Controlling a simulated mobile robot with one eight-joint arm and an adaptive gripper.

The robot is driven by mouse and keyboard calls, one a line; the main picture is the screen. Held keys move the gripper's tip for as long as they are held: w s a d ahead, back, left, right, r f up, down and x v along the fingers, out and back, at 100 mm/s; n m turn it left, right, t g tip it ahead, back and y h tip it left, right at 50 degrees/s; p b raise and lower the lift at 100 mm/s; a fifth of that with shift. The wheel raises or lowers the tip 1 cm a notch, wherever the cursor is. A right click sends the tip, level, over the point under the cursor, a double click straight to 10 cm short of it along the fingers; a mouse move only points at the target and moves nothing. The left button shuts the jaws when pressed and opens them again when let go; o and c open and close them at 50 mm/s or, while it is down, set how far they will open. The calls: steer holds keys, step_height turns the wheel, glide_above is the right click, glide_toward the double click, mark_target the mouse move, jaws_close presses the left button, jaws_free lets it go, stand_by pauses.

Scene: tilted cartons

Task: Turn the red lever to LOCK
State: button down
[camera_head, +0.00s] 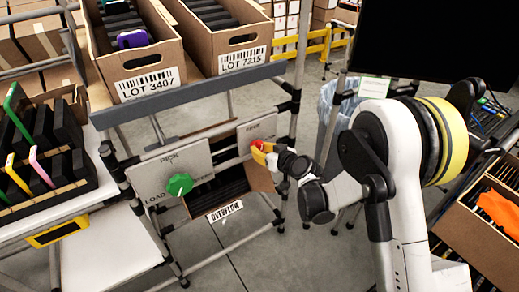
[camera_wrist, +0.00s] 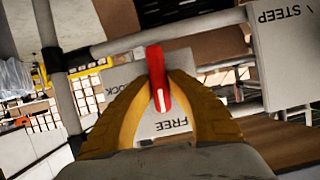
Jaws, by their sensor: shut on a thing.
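The red lever (camera_wrist: 157,72) stands between the two yellow fingers of my gripper (camera_wrist: 159,86) in the wrist view. The fingers are shut on it from both sides. It is mounted on a light grey plate (camera_wrist: 133,72). In the head view my gripper (camera_head: 262,150) is at the right-hand plate (camera_head: 249,132), and only a bit of red shows there. I cannot tell exactly which mark the lever points to.
A grey plate marked PICK (camera_head: 155,172) with a green knob (camera_head: 180,185) is on the left of the same rack. An OVERFLOW label (camera_head: 225,211) hangs below. Cartons LOT 3407 (camera_head: 150,84) and LOT 7215 (camera_head: 241,59) tilt on the shelf above. Floor is clear in front of the rack.

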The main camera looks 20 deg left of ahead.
steer(key=m, duration=0.1)
steer(key=m+g+y, duration=0.1)
steer(key=m, duration=0.1)
steer(key=shift+w+d+g+y, duration=0.15)
steer(key=shift+g+y, duration=0.15)
steer(key=m+y, duration=0.1)
steer(key=m+g, duration=0.1)
steer(key=m, duration=0.1)
steer(key=shift+w+f+y, duration=0.1)
steer(key=shift+f+y, duration=0.1)
steer(key=shift+y, duration=0.2)
steer(key=m, duration=0.2)
steer(key=m+y, duration=0.1)
steer(key=shift+d+f+m+g+y, duration=0.1)
steer(key=shift+f+m+g+y, duration=0.05)
steer(key=shift+m+g+y, duration=0.2)
steer(key=shift+f+m+y, duration=0.1)
steer(key=shift+m+y, duration=0.65)
steer(key=shift+m, duration=0.9)
steer(key=c, duration=1.3)
jaws_free()
